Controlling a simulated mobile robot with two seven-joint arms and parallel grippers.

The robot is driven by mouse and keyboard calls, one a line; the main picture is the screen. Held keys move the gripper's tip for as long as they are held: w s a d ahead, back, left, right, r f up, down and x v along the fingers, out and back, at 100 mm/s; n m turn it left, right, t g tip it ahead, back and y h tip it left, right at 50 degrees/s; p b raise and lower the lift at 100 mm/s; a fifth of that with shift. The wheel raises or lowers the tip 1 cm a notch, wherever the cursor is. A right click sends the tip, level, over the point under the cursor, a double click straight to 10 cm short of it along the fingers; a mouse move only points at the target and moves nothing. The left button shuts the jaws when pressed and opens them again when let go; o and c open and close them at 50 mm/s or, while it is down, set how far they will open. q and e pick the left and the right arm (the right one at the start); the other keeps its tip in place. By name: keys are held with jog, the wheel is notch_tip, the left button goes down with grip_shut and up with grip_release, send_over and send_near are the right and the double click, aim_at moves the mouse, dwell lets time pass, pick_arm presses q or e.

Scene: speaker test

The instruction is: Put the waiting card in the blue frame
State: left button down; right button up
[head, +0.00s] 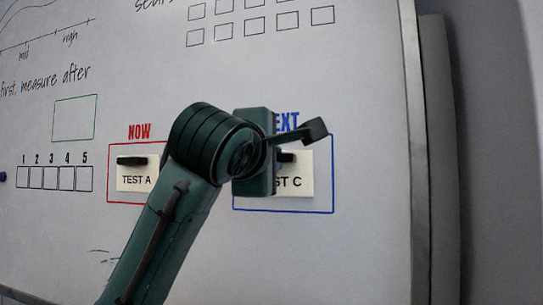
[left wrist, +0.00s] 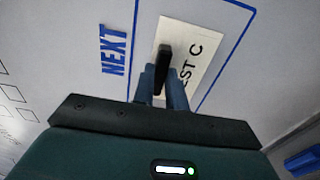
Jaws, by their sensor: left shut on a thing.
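The white card reading "TEST C" (head: 301,182) lies inside the blue frame (head: 283,212) under the word NEXT, partly hidden by my left arm. Its black grip bar shows in the left wrist view (left wrist: 164,60), where the card (left wrist: 188,45) lies within the blue lines (left wrist: 227,60). My left gripper (head: 284,158) is shut on the card's black bar, its two fingers on either side of it (left wrist: 162,82). I cannot tell whether the card touches the board. My right gripper is not in view.
A card reading "TEST A" (head: 136,180) with a black bar sits in the red NOW frame (head: 108,190) to the left. A numbered row of boxes (head: 53,179) and a green box (head: 75,119) are further left. The whiteboard's metal edge (head: 413,120) is at right.

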pick_arm(q)
jog(key=shift+w, duration=0.1)
jog(key=c, duration=0.9)
grip_release()
jog(key=shift+c, duration=0.2)
jog(key=b+v, duration=0.3)
jog(key=v, duration=0.4)
jog(key=shift+r, duration=0.1)
dwell(0.4)
